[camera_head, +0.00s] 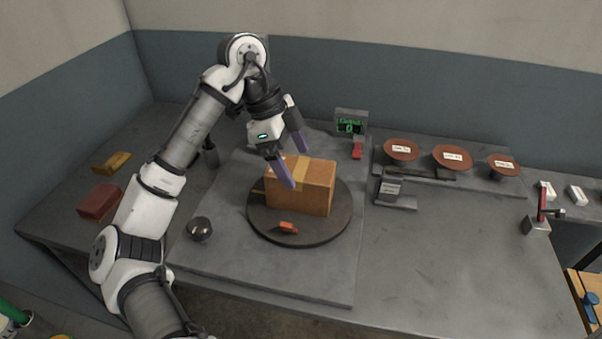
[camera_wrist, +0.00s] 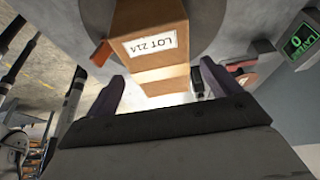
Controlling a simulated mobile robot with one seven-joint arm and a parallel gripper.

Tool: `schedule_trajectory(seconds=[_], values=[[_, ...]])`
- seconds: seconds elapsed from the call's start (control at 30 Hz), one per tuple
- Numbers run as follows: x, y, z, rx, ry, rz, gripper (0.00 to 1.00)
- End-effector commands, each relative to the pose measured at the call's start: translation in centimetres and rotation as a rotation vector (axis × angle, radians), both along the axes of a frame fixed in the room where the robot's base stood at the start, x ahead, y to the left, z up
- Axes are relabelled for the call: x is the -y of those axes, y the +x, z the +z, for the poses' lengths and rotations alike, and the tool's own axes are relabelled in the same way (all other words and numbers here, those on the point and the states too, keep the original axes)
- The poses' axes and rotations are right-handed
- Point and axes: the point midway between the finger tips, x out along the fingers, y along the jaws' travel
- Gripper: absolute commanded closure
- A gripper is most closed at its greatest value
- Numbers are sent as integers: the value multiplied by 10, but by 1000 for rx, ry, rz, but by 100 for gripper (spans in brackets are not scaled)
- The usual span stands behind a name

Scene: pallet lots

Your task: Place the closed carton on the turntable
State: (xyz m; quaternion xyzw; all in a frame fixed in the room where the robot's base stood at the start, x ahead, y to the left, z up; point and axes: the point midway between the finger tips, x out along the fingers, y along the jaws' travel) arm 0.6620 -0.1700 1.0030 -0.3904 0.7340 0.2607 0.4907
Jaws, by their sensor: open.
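The closed carton (camera_head: 316,194) is a brown box with a lighter tape strip over its top. It sits upright on the dark round turntable (camera_head: 262,231). In the wrist view the carton (camera_wrist: 150,22) shows a white label reading "LOT 21A". My gripper (camera_head: 296,168) is open, its two purple fingers at the carton's top rear-left edge. In the wrist view the fingers (camera_wrist: 164,86) stand apart with the carton's near end between or just beyond them; whether they touch it I cannot tell.
A small orange block (camera_head: 288,227) lies on the turntable's front. A round metal cup (camera_head: 199,228) stands at left. A green-lit display (camera_head: 350,122) and several brown discs (camera_head: 452,157) stand behind and right.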

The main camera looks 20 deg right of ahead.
Motion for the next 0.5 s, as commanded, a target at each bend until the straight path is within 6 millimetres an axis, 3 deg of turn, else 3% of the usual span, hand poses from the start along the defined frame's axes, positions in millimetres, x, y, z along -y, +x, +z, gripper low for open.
schedule_trajectory(seconds=[0.23,0.5], values=[[-15,10,42,3,2,3,11],[-21,14,61,-1,1,0,11]])
